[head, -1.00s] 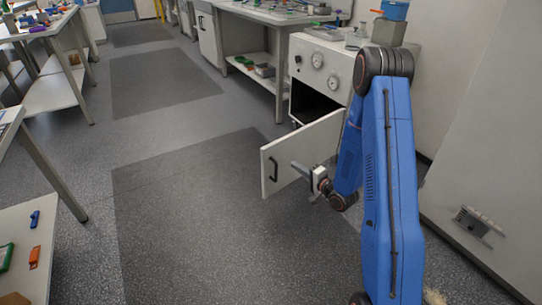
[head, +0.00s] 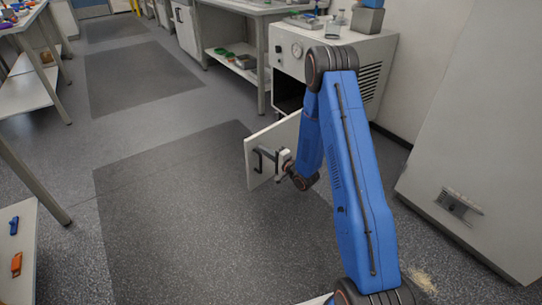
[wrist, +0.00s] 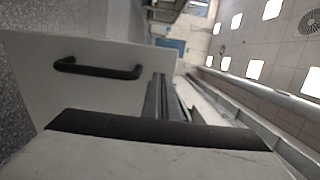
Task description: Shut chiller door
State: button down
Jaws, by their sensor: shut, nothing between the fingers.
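The chiller (head: 372,52) is a white cabinet with a round gauge on its front. Its white door (head: 255,178) stands open, swung out towards the left, and the dark interior shows behind it. The door's black handle (head: 257,161) is near its free edge; it also shows at upper left in the wrist view (wrist: 98,69). My gripper (head: 268,155) is shut and empty in front of the door's face, close to the handle. In the wrist view its fingers (wrist: 164,98) lie to the right of the handle. Whether they touch the door I cannot tell.
A workbench (head: 262,90) with a lower shelf stands left of the chiller. Other tables line the left side. A large pale cabinet (head: 470,130) stands at right. The floor with dark mats (head: 200,210) is clear left of the door.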

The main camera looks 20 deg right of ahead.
aim_at(253, 143)
jog(key=shift+x, duration=1.8)
jog(key=shift+w+a, duration=0.1)
